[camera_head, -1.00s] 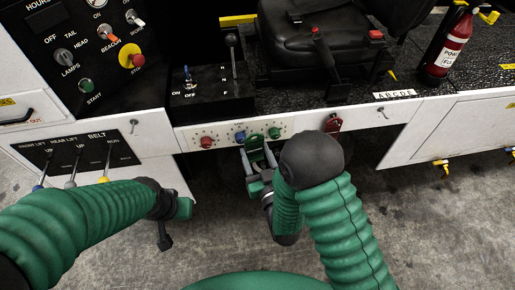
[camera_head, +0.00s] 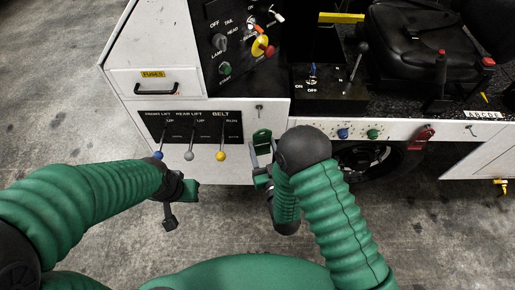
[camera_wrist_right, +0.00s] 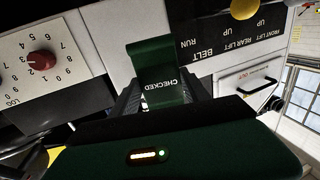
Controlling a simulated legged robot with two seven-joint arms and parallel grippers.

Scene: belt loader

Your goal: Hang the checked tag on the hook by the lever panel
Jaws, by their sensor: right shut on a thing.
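The checked tag is a green tag (camera_head: 262,137) with "CHECKED" on it, which I read in the right wrist view (camera_wrist_right: 160,82). My right gripper (camera_head: 262,160) is shut on its lower part. The hook (camera_head: 259,107) is a small metal piece on the white panel, just right of the black lever panel (camera_head: 150,125). In the head view the tag's top appears just below the hook; I cannot tell the gap in depth. The hook is not clear in the right wrist view. My left gripper (camera_head: 177,200) is below the lever panel, its jaw state unclear.
Blue, grey and yellow lever knobs (camera_head: 220,156) stick out left of the tag. A knob strip (camera_head: 365,134), a red tag (camera_head: 421,138) and another hook (camera_head: 471,129) lie to the right. The concrete floor (camera_head: 70,130) at left is clear.

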